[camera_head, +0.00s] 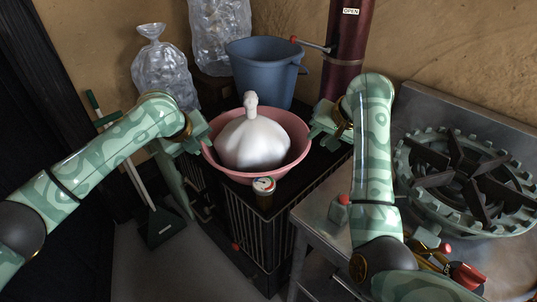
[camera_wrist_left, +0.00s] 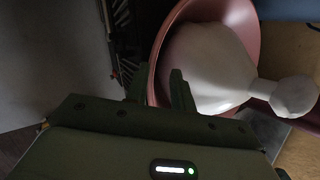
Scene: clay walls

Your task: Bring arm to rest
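My left gripper (camera_head: 203,137) hangs at the left rim of a pink bowl (camera_head: 224,171). My right gripper (camera_head: 318,130) is to the right of the bowl, apart from the left one. Its fingers are small and partly hidden, so I cannot tell if they are open. A white knotted bundle (camera_head: 257,145) sits in the bowl, its knob upward; it also shows in the left wrist view (camera_wrist_left: 205,70).
The bowl stands on a black slatted stand (camera_head: 262,225) with a small lidded jar (camera_head: 264,187) at its front. Behind are a blue bucket (camera_head: 265,72) and clear wrapped bags (camera_head: 163,68). A stove burner (camera_head: 465,165) on a metal counter is at right.

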